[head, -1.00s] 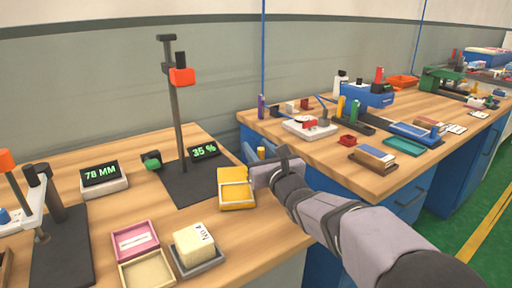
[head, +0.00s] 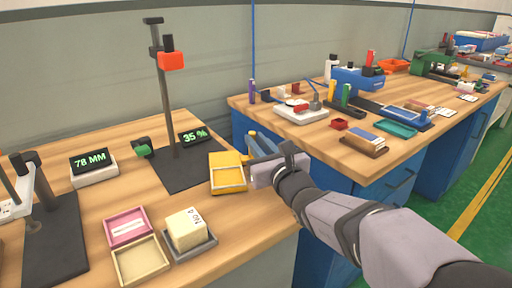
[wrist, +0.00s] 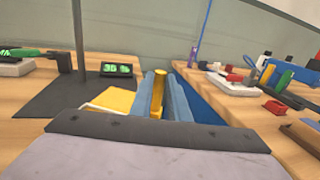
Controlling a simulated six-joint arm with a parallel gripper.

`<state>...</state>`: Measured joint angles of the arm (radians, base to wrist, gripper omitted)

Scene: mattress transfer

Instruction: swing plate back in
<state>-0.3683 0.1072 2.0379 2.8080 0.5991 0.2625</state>
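A yellow tray-like plate (head: 228,178) with a raised rim sits at the right edge of the dark base (head: 190,178) of a tall stand (head: 170,110). My gripper (head: 258,147) is just right of the plate. In the wrist view its two blue-grey fingers (wrist: 166,95) flank a yellow peg (wrist: 158,96). The peg looks close to the left finger, but I cannot tell whether both fingers press on it. Part of the plate (wrist: 110,101) shows left of the fingers. The join between peg and plate is hidden.
A 35 % display (head: 195,136) stands behind the plate. A block on a grey tray (head: 190,247), a pink box (head: 127,227) and a 78 MM display (head: 93,167) stand nearby. A second bench (head: 330,150) lies to the right, across a gap.

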